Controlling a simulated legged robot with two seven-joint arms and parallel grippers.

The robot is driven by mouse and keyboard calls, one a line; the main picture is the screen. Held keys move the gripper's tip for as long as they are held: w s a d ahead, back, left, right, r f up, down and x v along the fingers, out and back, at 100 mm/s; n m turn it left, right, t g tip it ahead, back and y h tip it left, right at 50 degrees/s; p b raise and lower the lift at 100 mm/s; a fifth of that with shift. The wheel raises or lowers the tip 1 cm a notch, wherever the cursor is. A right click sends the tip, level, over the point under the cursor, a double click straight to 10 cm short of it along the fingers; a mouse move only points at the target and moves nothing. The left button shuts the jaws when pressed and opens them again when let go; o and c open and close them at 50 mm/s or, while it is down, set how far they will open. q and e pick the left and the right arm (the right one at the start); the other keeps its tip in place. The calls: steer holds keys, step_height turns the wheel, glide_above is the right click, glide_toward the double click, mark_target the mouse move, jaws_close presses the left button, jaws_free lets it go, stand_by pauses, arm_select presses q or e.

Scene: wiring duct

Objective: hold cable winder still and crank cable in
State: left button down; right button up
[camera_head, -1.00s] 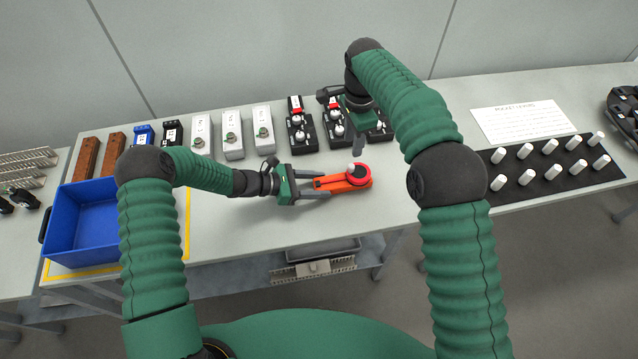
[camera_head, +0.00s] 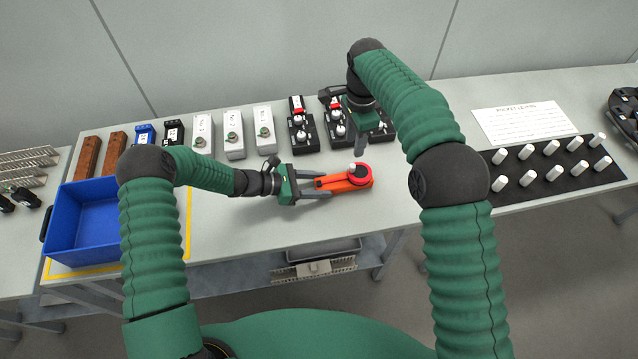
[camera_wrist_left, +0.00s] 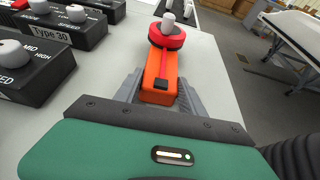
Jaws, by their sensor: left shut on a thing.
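The cable winder is an orange bar (camera_head: 340,184) with a round red reel and a pale knob (camera_head: 354,168) at its right end. It lies on the table near the front edge. My left gripper (camera_head: 318,183) is shut on the bar's left end. In the left wrist view the grey fingers flank the orange body (camera_wrist_left: 160,78), with the red reel (camera_wrist_left: 167,36) and pale crank knob (camera_wrist_left: 168,20) beyond them. My right gripper (camera_head: 362,142) hangs above and behind the winder, apart from it, pointing down. Its finger gap is hard to make out.
Black boxes with knobs (camera_head: 302,135) stand behind the winder, close to my right gripper. Grey boxes (camera_head: 233,140) stand to their left. A blue bin (camera_head: 82,255) is at the left. A black mat (camera_head: 555,175) with several white pegs lies at the right.

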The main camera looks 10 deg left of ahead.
mark_target(354, 165)
steer(key=shift+o, duration=0.3)
steer(key=shift+d, duration=0.25)
step_height(354, 165, down, 10)
steer(key=n, duration=1.8)
steer(key=shift+w+d+f, duration=0.1)
steer(key=shift+f, duration=0.05)
jaws_close()
